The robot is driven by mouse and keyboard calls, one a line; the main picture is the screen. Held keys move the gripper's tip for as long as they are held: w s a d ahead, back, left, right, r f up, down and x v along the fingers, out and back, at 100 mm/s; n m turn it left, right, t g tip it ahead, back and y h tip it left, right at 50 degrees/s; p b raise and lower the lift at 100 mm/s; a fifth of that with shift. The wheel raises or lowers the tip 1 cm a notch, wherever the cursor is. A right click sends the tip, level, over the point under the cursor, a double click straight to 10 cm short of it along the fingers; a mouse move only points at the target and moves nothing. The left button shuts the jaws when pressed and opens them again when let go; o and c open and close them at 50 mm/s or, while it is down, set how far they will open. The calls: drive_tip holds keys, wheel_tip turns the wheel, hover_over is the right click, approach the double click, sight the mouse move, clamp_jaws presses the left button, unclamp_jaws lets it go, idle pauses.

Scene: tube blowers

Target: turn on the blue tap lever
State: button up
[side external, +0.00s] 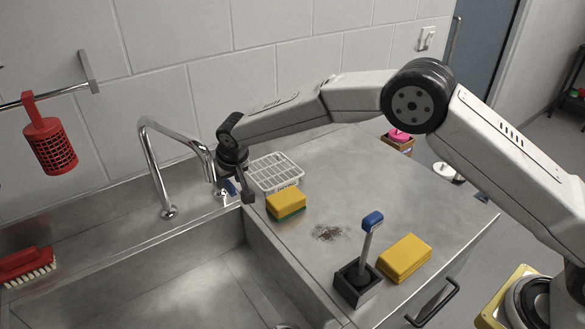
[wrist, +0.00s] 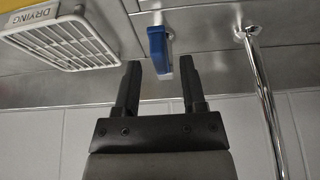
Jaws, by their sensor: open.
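The blue tap lever (wrist: 157,42) shows in the wrist view, just beyond and between my two fingertips. In the side view a small part of the blue lever (side external: 228,187) shows beside my gripper (side external: 240,192), which hides the rest. My gripper (wrist: 160,75) is open, with one finger on each side of the lever's near end. I cannot tell whether either finger touches it. The chrome tap spout (side external: 152,160) rises left of my gripper in the side view and stands to the right in the wrist view (wrist: 262,95).
A white drying rack (side external: 275,172) stands close beside my gripper. A yellow-green sponge (side external: 286,204), a brush with a blue-tipped handle in a dark holder (side external: 357,285) and a yellow sponge (side external: 404,258) stand on the counter. The sink basin (side external: 185,290) is at the front left.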

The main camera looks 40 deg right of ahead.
drive_tip(key=shift+w+f, duration=0.15)
drive_tip(key=shift+f, duration=0.25)
clamp_jaws()
idle(1.4)
